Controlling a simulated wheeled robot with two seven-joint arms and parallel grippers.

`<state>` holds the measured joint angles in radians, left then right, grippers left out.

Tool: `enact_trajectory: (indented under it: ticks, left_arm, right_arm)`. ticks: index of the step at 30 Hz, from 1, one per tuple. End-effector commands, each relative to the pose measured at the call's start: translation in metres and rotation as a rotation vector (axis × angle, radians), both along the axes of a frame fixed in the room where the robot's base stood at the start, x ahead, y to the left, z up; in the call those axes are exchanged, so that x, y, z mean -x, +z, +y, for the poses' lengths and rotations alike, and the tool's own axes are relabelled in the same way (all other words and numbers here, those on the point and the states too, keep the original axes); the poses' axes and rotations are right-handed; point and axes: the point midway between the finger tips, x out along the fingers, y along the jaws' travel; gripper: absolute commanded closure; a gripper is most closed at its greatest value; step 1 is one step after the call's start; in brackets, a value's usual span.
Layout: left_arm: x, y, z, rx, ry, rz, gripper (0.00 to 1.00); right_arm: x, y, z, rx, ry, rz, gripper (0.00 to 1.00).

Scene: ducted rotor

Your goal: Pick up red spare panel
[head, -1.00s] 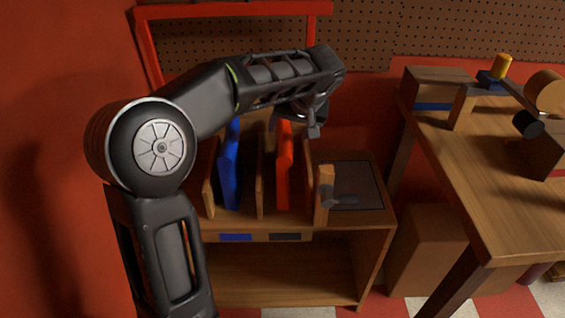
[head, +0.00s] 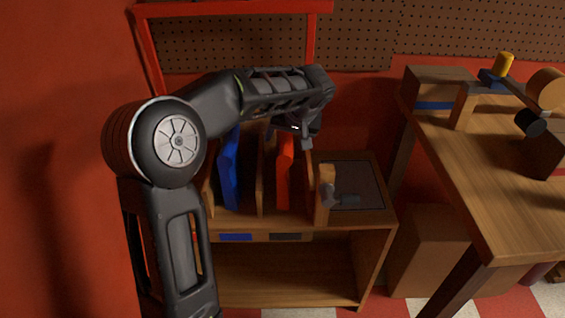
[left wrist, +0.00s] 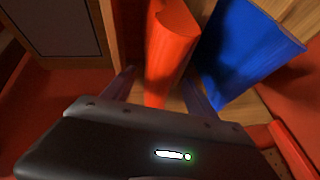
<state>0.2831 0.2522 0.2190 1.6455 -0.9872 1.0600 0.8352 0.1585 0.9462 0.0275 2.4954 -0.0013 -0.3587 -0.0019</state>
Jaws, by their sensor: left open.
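The red spare panel (head: 284,175) stands upright in a slot of the wooden rack, right of a blue panel (head: 229,175). In the left wrist view the red panel (left wrist: 168,55) shows a curved face, with the blue panel (left wrist: 245,52) beside it. My left gripper (head: 306,141) is at the top of the red panel. In the left wrist view its open fingers (left wrist: 158,90) lie on either side of the red panel's near end. Whether they touch it cannot be told. My right gripper is not in view.
Wooden dividers (head: 260,182) stand close beside the panels. A workbench (head: 500,190) with several parts is further right.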

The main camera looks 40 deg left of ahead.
Motion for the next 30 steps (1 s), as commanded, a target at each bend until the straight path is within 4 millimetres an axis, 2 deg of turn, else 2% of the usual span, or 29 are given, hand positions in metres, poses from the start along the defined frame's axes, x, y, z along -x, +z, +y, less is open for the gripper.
enact_trajectory:
  ticks: [13,30]
  left_arm:
    - [0.0002,0.0006,-0.0001,0.0,0.0,0.0,0.34]
    - [0.0002,0.0006,-0.0001,0.0,0.0,0.0,0.8]
  right_arm:
    - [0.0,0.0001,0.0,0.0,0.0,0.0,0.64]
    - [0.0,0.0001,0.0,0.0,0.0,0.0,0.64]
